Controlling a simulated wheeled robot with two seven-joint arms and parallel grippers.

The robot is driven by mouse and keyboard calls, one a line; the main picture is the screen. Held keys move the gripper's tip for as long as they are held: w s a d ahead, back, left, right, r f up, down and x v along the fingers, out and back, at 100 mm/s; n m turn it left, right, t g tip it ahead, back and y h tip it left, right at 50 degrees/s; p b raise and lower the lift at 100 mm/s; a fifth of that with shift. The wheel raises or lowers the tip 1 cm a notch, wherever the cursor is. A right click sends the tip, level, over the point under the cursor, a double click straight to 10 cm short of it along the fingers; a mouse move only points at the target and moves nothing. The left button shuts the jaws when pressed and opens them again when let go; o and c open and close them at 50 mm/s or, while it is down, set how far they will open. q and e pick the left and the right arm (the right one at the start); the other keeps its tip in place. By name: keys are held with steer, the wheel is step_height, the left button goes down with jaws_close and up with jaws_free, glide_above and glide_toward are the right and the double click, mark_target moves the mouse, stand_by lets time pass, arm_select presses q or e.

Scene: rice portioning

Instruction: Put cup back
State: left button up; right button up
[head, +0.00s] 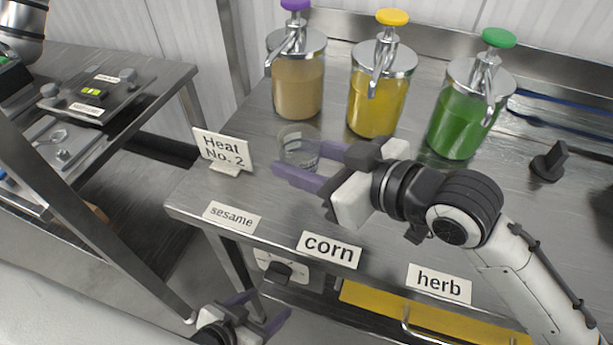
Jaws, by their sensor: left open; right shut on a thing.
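A clear cup (298,141) stands on the steel counter (210,190), in front of the sesame dispenser. My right gripper (296,164) reaches in from the right with its purple fingers around the cup and is shut on it. The fingers hide part of the cup's lower body. I cannot tell whether the cup's base touches the counter. My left gripper (262,308) is open and empty, low in the view, below the counter's front edge.
Dispensers with tan (298,88), yellow (378,100) and green (455,115) liquid stand along the back. A "Heat No. 2" sign (223,150) stands left of the cup. Labels sesame (231,217), corn (329,249) and herb (439,284) mark the front. A black knob (547,160) is at right.

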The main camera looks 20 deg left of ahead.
mark_target(304, 197)
step_height(304, 197, down, 2)
steer(key=shift+f, duration=0.1)
step_height(304, 197, down, 4)
steer(key=shift+r, duration=0.15)
steer(key=o, duration=1.2)
steer(key=shift+f, duration=0.2)
steer(key=shift+c, duration=0.2)
